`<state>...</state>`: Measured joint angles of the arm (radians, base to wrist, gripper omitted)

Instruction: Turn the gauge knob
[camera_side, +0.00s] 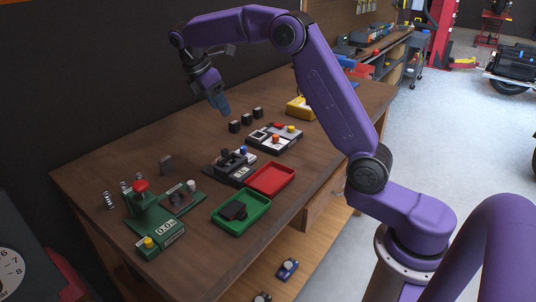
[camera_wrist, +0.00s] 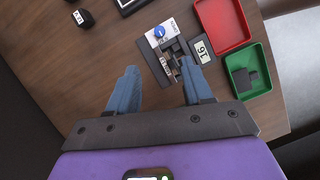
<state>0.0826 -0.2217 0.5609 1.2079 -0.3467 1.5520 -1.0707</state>
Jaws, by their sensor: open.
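A dark gauge-like device (camera_side: 230,165) with a blue knob (camera_side: 243,150) stands mid-bench. In the wrist view its blue knob (camera_wrist: 159,32) sits on a white plate beside a display (camera_wrist: 201,50) reading 16. A green device (camera_side: 150,225) at the near left has a red knob (camera_side: 141,186), a yellow knob (camera_side: 148,242) and a small display. I cannot tell which knob is the gauge knob. My gripper (camera_side: 222,104) is open and empty, held above the bench behind the dark device. In the wrist view its blue fingers (camera_wrist: 158,70) are apart, with the device beyond them.
A red tray (camera_side: 271,179) and a green tray (camera_side: 262,202) holding a black block lie at the bench front. A button panel (camera_side: 262,140), several black blocks (camera_side: 246,119) and springs (camera_side: 109,201) stand around. The bench's back left is clear.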

